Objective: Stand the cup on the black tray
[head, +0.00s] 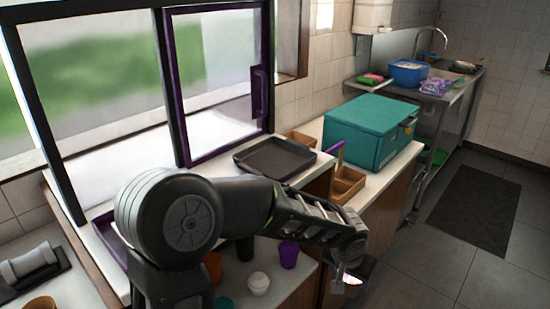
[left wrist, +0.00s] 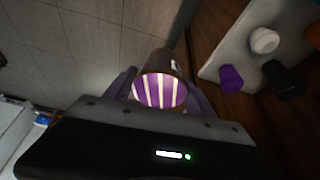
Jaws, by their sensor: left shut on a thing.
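The black tray (head: 275,157) lies on the white counter by the sliding window and looks empty. My left gripper (head: 343,278) is out past the front edge of the lower counter, to the right of and nearer than the tray. It is shut on the cup (left wrist: 160,90), which shows a purple-and-white striped round face and a darker side between the fingers (left wrist: 160,95) in the left wrist view. In the head view only a small pale part of the cup (head: 353,281) shows below the gripper. My right gripper is not in view.
On the lower counter stand a purple cup (head: 289,254), a white cup (head: 259,283) and a dark cup (head: 245,248). A teal box (head: 370,132) and wooden bins (head: 347,184) stand right of the tray. My left arm hides part of the counter.

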